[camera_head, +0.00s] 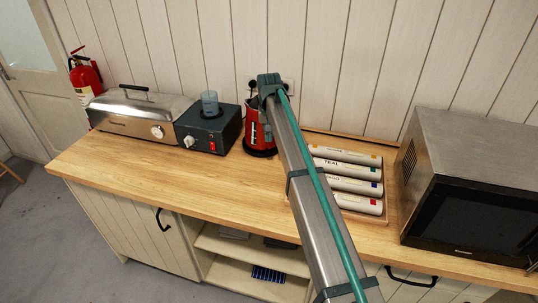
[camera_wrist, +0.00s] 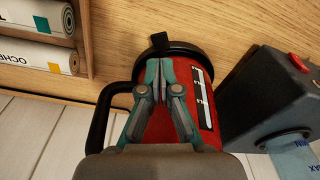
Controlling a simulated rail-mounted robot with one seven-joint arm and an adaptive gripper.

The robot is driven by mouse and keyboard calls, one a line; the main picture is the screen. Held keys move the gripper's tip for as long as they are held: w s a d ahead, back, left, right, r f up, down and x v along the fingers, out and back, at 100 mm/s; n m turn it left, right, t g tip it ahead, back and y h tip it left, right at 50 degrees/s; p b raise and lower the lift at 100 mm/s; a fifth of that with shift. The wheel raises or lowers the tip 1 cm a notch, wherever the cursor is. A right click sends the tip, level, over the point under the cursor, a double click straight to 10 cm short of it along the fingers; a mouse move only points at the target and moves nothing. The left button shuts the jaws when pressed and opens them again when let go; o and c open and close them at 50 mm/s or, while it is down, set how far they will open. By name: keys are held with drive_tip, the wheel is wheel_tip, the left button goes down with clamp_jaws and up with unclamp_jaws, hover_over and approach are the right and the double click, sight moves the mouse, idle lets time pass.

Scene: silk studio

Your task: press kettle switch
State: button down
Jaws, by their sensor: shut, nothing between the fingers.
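The red kettle (camera_head: 250,128) stands on the wooden counter behind my arm, which hides its right part. In the wrist view the kettle (camera_wrist: 188,75) has a black handle (camera_wrist: 99,120) at left, a pale level strip, and a black rim. A small black tab, apparently the switch (camera_wrist: 159,40), sticks out from that rim. My gripper (camera_wrist: 161,93) is shut and empty, its fingertips in front of the red body, a little short of the tab in the picture. I cannot tell whether they touch the kettle. In the head view my gripper (camera_head: 269,84) is above the kettle, fingertips hidden.
A dark box (camera_head: 212,130) with a red switch and a blue cup stands close left of the kettle. A steel appliance (camera_head: 140,112) is farther left. A wooden tray (camera_head: 381,219) of labelled rolls and a microwave (camera_head: 470,185) are at right. Front counter is clear.

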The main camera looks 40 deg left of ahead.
sight(269, 154)
drive_tip(key=shift+f, duration=0.2)
drive_tip(key=shift+w+a+f+b, duration=0.15)
drive_tip(key=shift+f+b, duration=0.6)
drive_tip(key=shift+f, duration=0.9)
drive_tip(key=shift+w+a+f+b, duration=0.1)
drive_tip(key=shift+f+b, duration=0.6)
drive_tip(key=shift+f, duration=0.95)
drive_tip(key=shift+f+b, duration=0.3)
drive_tip(key=shift+f, duration=0.6)
drive_tip(key=shift+s+d+r+p, duration=0.25)
drive_tip(key=shift+s+d+r, duration=0.1)
drive_tip(key=shift+s+d, duration=0.25)
drive_tip(key=shift+s+d+r+p, duration=0.2)
drive_tip(key=shift+s+d+r, duration=0.1)
drive_tip(key=shift+s+d, duration=0.25)
drive_tip(key=shift+a+f, duration=0.1)
drive_tip(key=shift+a, duration=0.05)
wheel_tip(269, 154, up, 12)
drive_tip(key=shift+s+d, duration=0.4)
